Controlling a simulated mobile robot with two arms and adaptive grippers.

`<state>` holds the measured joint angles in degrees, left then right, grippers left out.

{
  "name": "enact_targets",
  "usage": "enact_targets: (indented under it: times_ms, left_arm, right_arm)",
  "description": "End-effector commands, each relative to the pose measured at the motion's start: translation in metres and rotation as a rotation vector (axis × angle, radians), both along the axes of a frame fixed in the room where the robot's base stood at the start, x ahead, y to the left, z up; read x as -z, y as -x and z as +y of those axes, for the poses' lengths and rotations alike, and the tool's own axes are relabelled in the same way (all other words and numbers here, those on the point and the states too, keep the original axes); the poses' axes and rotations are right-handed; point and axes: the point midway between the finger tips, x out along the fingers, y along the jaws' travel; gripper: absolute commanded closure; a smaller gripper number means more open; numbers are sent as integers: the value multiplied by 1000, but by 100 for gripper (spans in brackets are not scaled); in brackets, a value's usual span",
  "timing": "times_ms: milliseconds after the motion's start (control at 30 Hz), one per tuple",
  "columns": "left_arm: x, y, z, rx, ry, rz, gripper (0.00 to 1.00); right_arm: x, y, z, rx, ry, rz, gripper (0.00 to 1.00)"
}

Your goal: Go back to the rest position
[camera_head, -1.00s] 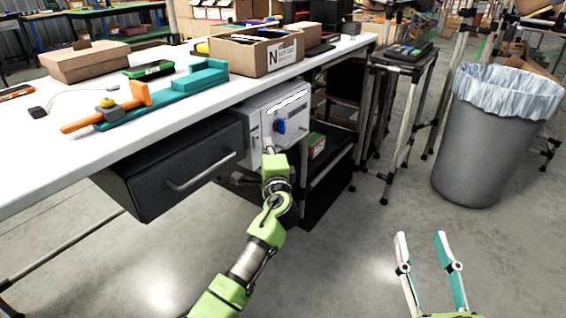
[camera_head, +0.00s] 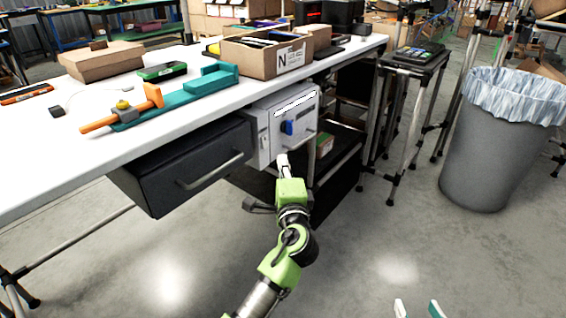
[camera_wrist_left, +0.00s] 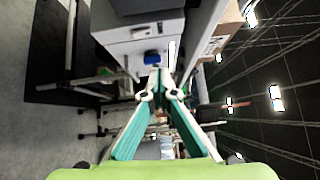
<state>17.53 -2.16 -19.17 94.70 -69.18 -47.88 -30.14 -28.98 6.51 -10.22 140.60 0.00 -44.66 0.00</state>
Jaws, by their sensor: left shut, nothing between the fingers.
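My left gripper (camera_head: 282,160) is in front of the grey cabinet box under the white workbench. It also shows in the left wrist view (camera_wrist_left: 160,84), with its white and teal fingers together at the tips and nothing between them. The grey box (camera_head: 264,145) with a blue knob (camera_head: 288,128) is just beyond the fingertips; I cannot tell whether they touch it. My right gripper (camera_head: 418,307) shows only as two fingertips at the bottom edge, spread apart and empty, over the floor.
The white workbench (camera_head: 70,160) has a black drawer (camera_head: 185,170) below it. On top are an open carton (camera_head: 262,60), a closed carton (camera_head: 100,62) and a teal tool (camera_head: 185,98). A lined grey bin (camera_head: 488,155) stands right. The floor between is clear.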

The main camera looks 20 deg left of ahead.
Motion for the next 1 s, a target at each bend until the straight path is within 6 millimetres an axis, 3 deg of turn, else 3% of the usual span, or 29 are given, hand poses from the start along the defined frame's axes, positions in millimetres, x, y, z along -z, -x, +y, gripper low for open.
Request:
enact_targets:
  times_ms: [633, 767, 900, 1000]
  left_arm:
    - [4, 8, -1, 3, 20, 4, 100]
    - [34, 28, 3, 32, 169, 27, 100]
    - [83, 74, 4, 81, 497, 66, 100]
    - [110, 114, -3, 112, 760, 92, 100]
  right_arm:
    - [6, 4, -2, 2, 7, 31, 60]
    - [6, 4, -2, 2, 7, 30, 60]
    - [6, 4, -2, 2, 7, 30, 60]
    - [6, 4, -2, 2, 7, 30, 60]
